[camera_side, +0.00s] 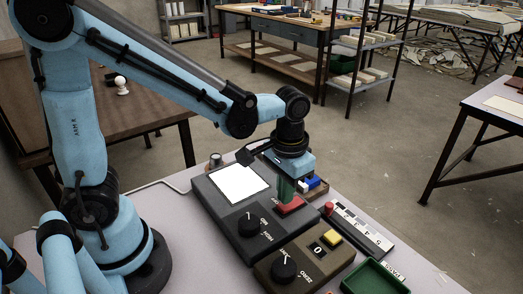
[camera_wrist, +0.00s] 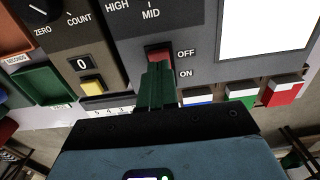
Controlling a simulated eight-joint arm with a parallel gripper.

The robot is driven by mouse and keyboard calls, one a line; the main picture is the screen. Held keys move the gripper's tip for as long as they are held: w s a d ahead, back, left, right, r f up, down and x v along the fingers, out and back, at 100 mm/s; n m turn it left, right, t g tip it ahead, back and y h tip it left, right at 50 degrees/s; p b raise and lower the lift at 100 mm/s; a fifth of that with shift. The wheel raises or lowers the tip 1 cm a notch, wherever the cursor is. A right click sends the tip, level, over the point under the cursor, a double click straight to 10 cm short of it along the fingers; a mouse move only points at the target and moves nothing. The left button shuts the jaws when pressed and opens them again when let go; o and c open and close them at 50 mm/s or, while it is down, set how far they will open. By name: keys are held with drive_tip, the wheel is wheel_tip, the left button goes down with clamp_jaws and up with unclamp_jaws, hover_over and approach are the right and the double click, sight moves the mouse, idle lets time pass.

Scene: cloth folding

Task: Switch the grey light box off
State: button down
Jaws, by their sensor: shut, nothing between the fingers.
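The grey light box (camera_side: 215,205) lies on the table, with a bright white panel (camera_side: 240,183) on top. It also shows in the wrist view (camera_wrist: 200,25), where its panel (camera_wrist: 265,25) is bright white. Its red rocker switch (camera_side: 291,206) is below the panel's right side in the side view. In the wrist view the switch (camera_wrist: 158,51) sits beside the words OFF and ON. My gripper (camera_side: 287,198) is shut and empty, its green fingers pointing down at the switch. In the wrist view the fingertips (camera_wrist: 160,66) cover the switch's ON end; I cannot tell whether they touch it.
A dark counter box (camera_side: 300,262) with a knob and yellow button (camera_side: 331,237) stands next to the light box. A labelled strip (camera_side: 358,230) and a green tray (camera_side: 375,278) lie to the right.

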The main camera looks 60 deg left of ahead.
drive_tip(key=shift+f, duration=0.95)
idle(0.4)
drive_tip(key=shift+r, duration=3.5)
drive_tip(key=s+a+r+t, duration=0.2)
drive_tip(key=s+a+t, duration=0.1)
drive_tip(key=a+t, duration=0.4)
drive_tip(key=shift+s, duration=0.2)
